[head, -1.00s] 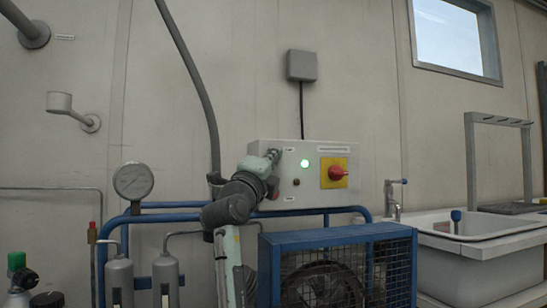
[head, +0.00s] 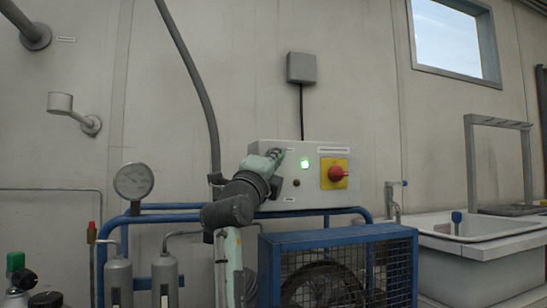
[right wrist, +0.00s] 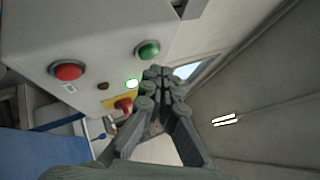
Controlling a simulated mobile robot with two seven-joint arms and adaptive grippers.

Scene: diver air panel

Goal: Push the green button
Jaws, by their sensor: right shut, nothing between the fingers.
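The green button (right wrist: 147,49) sits on the face of the light grey control box (head: 316,196). It is plain in the right wrist view; in the head view my gripper largely covers its place. My right gripper (right wrist: 162,76) is shut and empty, its fingertips just beside the green button in the right wrist view, with a small gap in the picture. In the head view, the right gripper (head: 277,155) is at the box's upper left. I cannot tell the depth gap to the box face. My left gripper is not in view.
The box also carries a red button (right wrist: 67,70), a lit green-white lamp (head: 304,164), and a red rotary switch (head: 337,173) on a yellow plate. A blue caged compressor (head: 335,265) stands below. A pressure gauge (head: 133,181) is left, a sink (head: 480,250) right.

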